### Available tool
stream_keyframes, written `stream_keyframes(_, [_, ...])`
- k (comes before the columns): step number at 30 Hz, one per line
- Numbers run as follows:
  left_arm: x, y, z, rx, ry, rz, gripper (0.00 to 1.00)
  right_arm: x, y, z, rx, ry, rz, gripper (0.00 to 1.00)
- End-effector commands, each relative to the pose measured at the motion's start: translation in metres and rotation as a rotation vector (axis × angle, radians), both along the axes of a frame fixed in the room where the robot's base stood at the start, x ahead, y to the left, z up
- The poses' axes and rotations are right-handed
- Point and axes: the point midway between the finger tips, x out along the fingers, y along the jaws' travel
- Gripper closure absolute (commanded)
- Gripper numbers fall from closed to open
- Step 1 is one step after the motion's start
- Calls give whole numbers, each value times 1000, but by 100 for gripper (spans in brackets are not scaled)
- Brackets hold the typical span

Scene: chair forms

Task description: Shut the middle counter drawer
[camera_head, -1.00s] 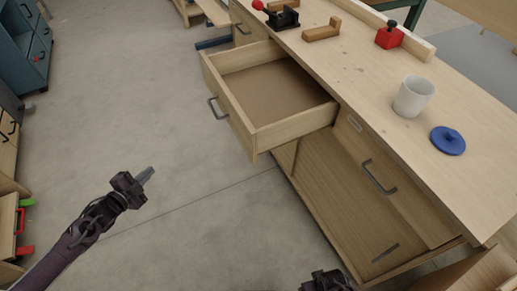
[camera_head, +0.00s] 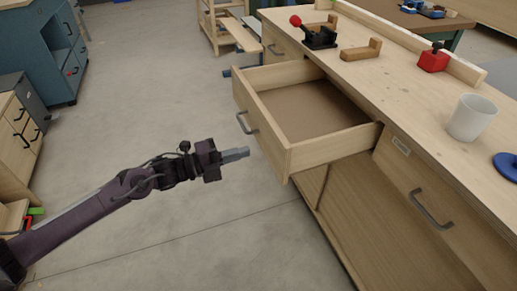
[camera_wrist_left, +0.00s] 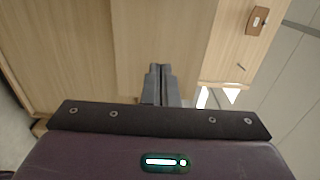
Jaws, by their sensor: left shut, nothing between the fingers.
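The middle counter drawer (camera_head: 272,135) is pulled well out of the wooden counter (camera_head: 385,75) and looks empty inside. Its front carries a grey bar handle (camera_head: 246,123). My left gripper (camera_head: 247,153) is shut and empty, just left of the drawer front and below its handle in the head view. A small gap seems to remain between them, but I cannot tell the depth. In the left wrist view the shut fingers (camera_wrist_left: 158,84) point towards pale wooden surfaces. My right gripper is not in view.
A white mug (camera_head: 470,118), a blue lid (camera_head: 507,166), a red block (camera_head: 433,60) and a black clamp with a red knob (camera_head: 317,37) stand on the counter. Another drawer with a handle (camera_head: 431,209) is closed at right. The floor at left is open.

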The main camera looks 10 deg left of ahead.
Motion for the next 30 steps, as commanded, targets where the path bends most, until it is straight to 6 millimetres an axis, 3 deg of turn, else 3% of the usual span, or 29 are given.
stream_keyframes(3, [13,-20,1,-3,-1,0,100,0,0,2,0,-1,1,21])
stream_keyframes(9, [26,-39,0,-1,0,1,100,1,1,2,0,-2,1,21])
stream_keyframes(27, [32,-46,-1,-1,1,1,100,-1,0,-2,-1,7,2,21])
stream_keyframes(30, [36,-53,-2,-1,1,0,100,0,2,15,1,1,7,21])
